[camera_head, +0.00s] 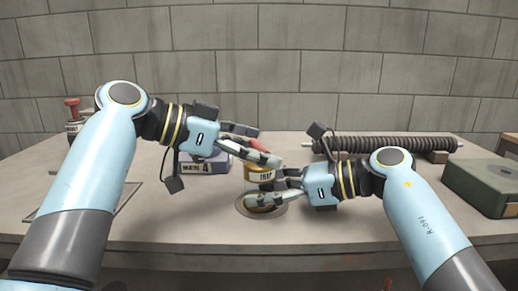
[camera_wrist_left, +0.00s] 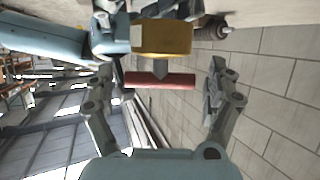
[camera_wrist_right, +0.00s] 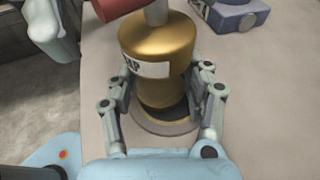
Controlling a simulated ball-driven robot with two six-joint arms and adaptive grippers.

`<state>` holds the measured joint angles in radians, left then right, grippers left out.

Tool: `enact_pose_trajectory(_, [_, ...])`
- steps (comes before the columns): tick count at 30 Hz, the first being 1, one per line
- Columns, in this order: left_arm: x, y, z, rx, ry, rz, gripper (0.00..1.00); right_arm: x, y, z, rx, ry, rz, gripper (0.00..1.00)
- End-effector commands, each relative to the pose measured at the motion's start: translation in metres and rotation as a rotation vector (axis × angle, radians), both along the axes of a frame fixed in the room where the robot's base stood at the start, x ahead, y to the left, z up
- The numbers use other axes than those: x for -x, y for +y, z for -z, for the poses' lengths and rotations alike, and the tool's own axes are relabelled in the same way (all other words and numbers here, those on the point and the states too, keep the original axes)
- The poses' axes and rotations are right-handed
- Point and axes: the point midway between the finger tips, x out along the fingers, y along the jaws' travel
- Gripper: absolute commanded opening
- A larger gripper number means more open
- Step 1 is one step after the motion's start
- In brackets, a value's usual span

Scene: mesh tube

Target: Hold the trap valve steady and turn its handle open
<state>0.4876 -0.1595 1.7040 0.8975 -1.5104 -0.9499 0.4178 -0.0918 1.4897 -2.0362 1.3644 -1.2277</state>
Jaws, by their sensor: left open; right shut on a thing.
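The trap valve is a brass-coloured cylinder (camera_wrist_right: 160,50) with a white label, standing upright on a round plate (camera_wrist_right: 165,122) on the bench. It also shows in the head view (camera_head: 258,174) and left wrist view (camera_wrist_left: 162,38). Its red bar handle (camera_wrist_left: 160,80) sits on a grey stem at the top; its end shows in the right wrist view (camera_wrist_right: 115,8). My right gripper (camera_wrist_right: 160,95) is shut on the valve's body, one finger on each side. My left gripper (camera_wrist_left: 165,82) is open, its fingers apart on either side of the handle, with gaps at both ends.
A blue labelled block (camera_head: 205,163) stands behind the valve, to the left. A dark ribbed tube (camera_head: 385,146) lies at the back right. A green box (camera_head: 485,185) sits at the right edge. A red-topped device (camera_head: 72,112) stands at the far left.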

Motion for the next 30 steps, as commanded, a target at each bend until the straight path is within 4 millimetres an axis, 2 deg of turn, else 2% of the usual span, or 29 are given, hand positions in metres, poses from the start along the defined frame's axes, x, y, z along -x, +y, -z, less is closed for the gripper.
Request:
enact_pose_trajectory(9, [0.02, 0.057, -0.023, -0.009, -0.003, -0.003, 0.88, 0.0, 0.0, 0.0, 0.001, 0.0, 0.0, 0.34])
enact_pose_trajectory(15, [0.032, 0.088, -0.037, -0.006, -0.001, -0.002, 0.88, 0.0, 0.0, 0.0, 0.001, 0.0, 0.0, 0.34])
enact_pose_trajectory(20, [0.036, 0.098, -0.043, -0.002, -0.001, -0.001, 0.88, 0.0, 0.0, 0.0, 0.0, 0.0, 0.0, 0.34])
enact_pose_trajectory(30, [0.037, 0.099, -0.044, 0.0, -0.006, 0.001, 0.88, 0.0, 0.0, 0.0, 0.001, 0.0, 0.0, 0.34])
